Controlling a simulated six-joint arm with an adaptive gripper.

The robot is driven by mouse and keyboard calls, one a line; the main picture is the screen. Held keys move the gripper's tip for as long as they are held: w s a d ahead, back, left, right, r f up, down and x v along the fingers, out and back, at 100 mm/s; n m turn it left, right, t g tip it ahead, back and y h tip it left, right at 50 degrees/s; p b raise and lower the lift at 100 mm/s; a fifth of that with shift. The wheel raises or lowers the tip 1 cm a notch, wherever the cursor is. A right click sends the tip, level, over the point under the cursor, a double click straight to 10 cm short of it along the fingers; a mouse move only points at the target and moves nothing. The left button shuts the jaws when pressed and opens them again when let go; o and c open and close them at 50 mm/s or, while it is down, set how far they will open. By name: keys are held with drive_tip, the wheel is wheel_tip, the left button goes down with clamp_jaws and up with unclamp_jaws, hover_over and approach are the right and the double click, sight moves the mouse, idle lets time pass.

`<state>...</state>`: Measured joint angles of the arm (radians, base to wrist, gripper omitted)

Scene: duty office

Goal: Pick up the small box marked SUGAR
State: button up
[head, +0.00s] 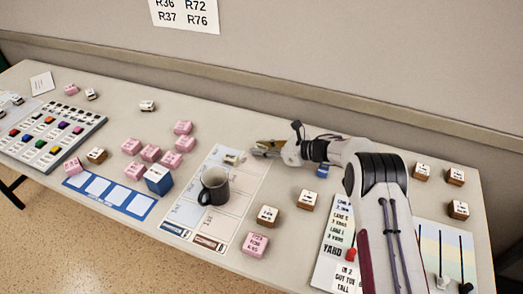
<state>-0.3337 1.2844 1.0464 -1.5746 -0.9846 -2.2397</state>
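Several small boxes lie on the table, but their labels are too small for me to read, so I cannot tell which is marked SUGAR. A small pale box (231,158) lies on the printed sheet (237,199), just left of my gripper. My gripper (254,149) is low over the sheet's far right edge, pointing left. Its two fingers look parted, with nothing seen between them. Brown boxes with white labels stand right of the sheet (267,214) and (307,199).
A dark mug (214,187) stands on the sheet. Pink boxes (150,153), a blue box (159,180) and a blue-edged card (110,198) lie to its left. A tray of coloured pieces (50,132) is at far left. Lever panels are at right.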

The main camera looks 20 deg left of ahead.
sight(262, 147)
drive_tip(key=shift+r, duration=0.1)
idle(0.3)
drive_tip(key=shift+r, duration=4.9)
